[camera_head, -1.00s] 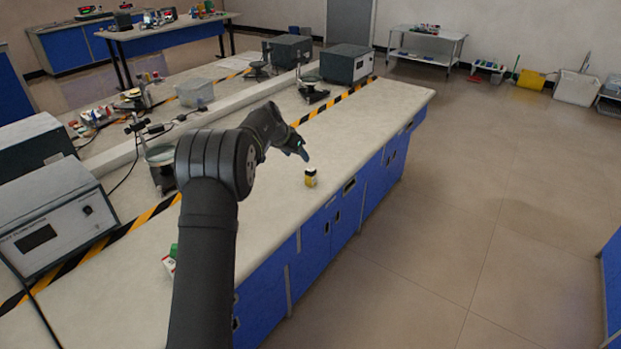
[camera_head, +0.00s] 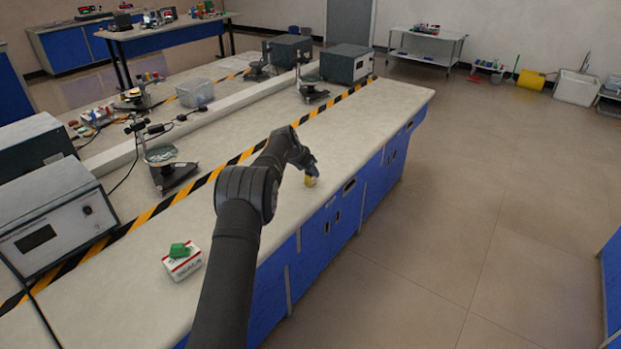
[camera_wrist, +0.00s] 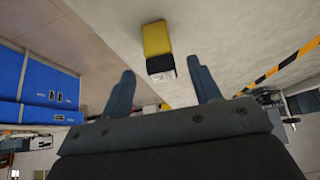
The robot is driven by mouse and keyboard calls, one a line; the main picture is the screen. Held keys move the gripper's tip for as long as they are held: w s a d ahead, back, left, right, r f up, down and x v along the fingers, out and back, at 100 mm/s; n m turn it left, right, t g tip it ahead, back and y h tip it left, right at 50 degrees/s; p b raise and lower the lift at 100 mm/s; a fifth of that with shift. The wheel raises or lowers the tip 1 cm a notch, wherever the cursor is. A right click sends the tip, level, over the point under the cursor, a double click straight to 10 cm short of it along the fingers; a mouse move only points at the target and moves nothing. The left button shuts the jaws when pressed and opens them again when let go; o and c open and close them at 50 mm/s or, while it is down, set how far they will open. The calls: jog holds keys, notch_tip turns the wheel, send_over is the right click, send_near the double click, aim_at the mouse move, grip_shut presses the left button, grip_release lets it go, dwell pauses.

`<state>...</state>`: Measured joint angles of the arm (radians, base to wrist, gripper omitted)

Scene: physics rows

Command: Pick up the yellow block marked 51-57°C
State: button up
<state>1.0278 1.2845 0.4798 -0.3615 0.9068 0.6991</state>
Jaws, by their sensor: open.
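The yellow block (camera_head: 311,181) stands on the white bench top near its front edge, partly hidden by my gripper in the head view. In the wrist view the yellow block (camera_wrist: 156,40) shows a yellow body with a black band and a white end. No marking on it can be read. My gripper (camera_head: 312,170) is right at the block in the head view. In the wrist view the two fingers of my gripper (camera_wrist: 165,82) are spread apart, with the block beyond the tips, roughly between them, and nothing held.
A white and red box (camera_head: 183,264) with a green piece (camera_head: 180,250) on top lies on the near bench. A black and yellow striped strip (camera_head: 150,213) runs along the bench. Grey instruments (camera_head: 48,225) and stands (camera_head: 168,170) are behind it. Bench top around the block is clear.

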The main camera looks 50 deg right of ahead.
aim_at(311, 175)
jog(key=shift+x, duration=2.6)
jog(key=shift+a+f, duration=0.1)
jog(key=shift+a, duration=0.05)
jog(key=c, duration=1.1)
